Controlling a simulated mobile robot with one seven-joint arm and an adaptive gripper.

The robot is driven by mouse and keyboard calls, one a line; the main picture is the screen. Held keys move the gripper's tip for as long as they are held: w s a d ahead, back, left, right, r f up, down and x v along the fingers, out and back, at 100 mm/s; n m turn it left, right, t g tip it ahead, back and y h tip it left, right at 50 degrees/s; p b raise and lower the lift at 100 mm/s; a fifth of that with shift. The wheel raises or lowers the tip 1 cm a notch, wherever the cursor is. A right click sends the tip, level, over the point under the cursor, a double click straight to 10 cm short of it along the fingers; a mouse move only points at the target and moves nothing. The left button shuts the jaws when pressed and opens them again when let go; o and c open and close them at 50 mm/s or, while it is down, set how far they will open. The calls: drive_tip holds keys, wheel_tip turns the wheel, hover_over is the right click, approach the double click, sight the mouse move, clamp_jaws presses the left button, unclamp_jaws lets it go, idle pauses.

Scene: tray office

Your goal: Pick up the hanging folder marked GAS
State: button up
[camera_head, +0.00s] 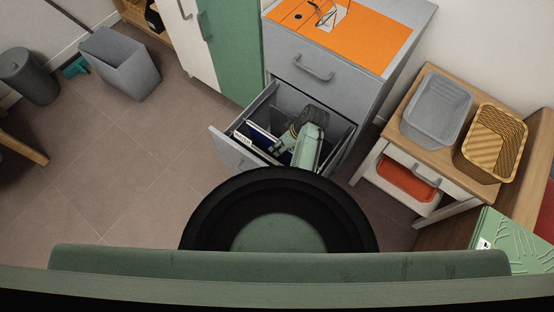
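A grey filing drawer (232,154) stands pulled open below the closed top drawer of a grey cabinet. A few folders stand upright at its left end. A dark blue folder (262,134) is among them, and a pale tab with dark marks (243,139) shows at the drawer's front left. The lettering is too small to read, so I cannot tell which folder is marked GAS. My gripper (281,144) reaches down into the drawer just right of the folders. Its fingertips are small and partly hidden, so I cannot tell whether it touches or holds a folder.
The cabinet (330,72) has an orange top with wire items on it. To the right, a wooden stand (418,149) bears a grey tray (437,108) and a wicker basket (493,142). A grey bin (122,66) stands far left. The floor left of the drawer is clear.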

drive_tip(key=shift+c, duration=0.4)
clamp_jaws()
idle(0.7)
